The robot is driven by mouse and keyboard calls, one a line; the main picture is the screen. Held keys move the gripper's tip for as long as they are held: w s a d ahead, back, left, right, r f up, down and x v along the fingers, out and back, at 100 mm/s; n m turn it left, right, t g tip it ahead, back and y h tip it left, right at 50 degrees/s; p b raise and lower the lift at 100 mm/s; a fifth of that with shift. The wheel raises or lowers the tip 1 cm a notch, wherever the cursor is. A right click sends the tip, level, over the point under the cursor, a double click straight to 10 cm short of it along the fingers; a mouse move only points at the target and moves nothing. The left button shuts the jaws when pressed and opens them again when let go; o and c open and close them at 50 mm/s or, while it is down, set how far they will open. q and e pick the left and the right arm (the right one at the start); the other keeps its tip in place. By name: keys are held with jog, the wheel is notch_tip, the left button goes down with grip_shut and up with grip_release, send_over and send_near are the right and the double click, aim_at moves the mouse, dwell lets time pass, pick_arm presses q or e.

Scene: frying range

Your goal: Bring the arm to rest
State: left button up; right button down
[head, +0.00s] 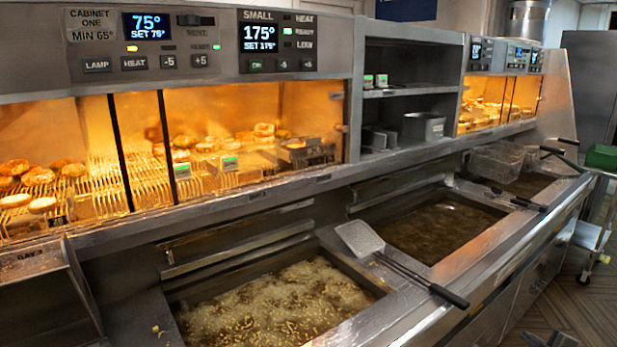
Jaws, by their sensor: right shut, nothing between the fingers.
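A small dark part of my right gripper (552,340) shows at the bottom edge of the head view, right of the middle. It is low, over the floor side of the range front, and most of it is cut off by the frame. It is shut with nothing held, apart from the fryers and tools. My left gripper and arm are not in view.
A bubbling fryer vat (270,305) with frying pieces is at the front. A skimmer (362,240) lies across its right rim, handle towards the front edge. A second oil vat (437,225) and a wire basket (497,160) are beyond. Patterned floor (590,300) is clear at right.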

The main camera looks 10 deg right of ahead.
jog(key=s+d+f+m+g+h, duration=0.1)
jog(key=s+d+f+g, duration=0.2)
jog(key=s, duration=0.5)
jog(key=s+d+f+g+h, duration=0.1)
jog(key=s+d+f, duration=0.35)
jog(key=s, duration=0.25)
jog(key=s+d+f+m+g+h, duration=0.1)
jog(key=s+d+f, duration=0.25)
jog(key=s, duration=0.45)
jog(key=s+d+f+m+g+h, duration=0.1)
jog(key=s+d+f+g, duration=0.15)
jog(key=s, duration=0.75)
jog(key=s+d+f+g+h, duration=0.1)
jog(key=s+d+g, duration=0.15)
jog(key=s, duration=0.75)
jog(key=s+a+f+m+g+y, duration=0.15)
jog(key=s+a+f, duration=0.25)
jog(key=a+f, duration=0.95)
jog(key=s+a+f+m+t+y, duration=0.1)
jog(key=s+a+f+y, duration=0.2)
jog(key=a+f, duration=1)
jog(key=s+a+f+y, duration=0.1)
jog(key=a+f, duration=0.3)
jog(key=a, duration=1.8)
jog(key=s+a+f+m+y+b, duration=0.1)
jog(key=s+a+f+y, duration=0.1)
jog(key=a, duration=2.1)
jog(key=shift+s+f+g+y, duration=0.2)
jog(key=shift+f+g+y, duration=0.25)
jog(key=shift+f+y, duration=0.5)
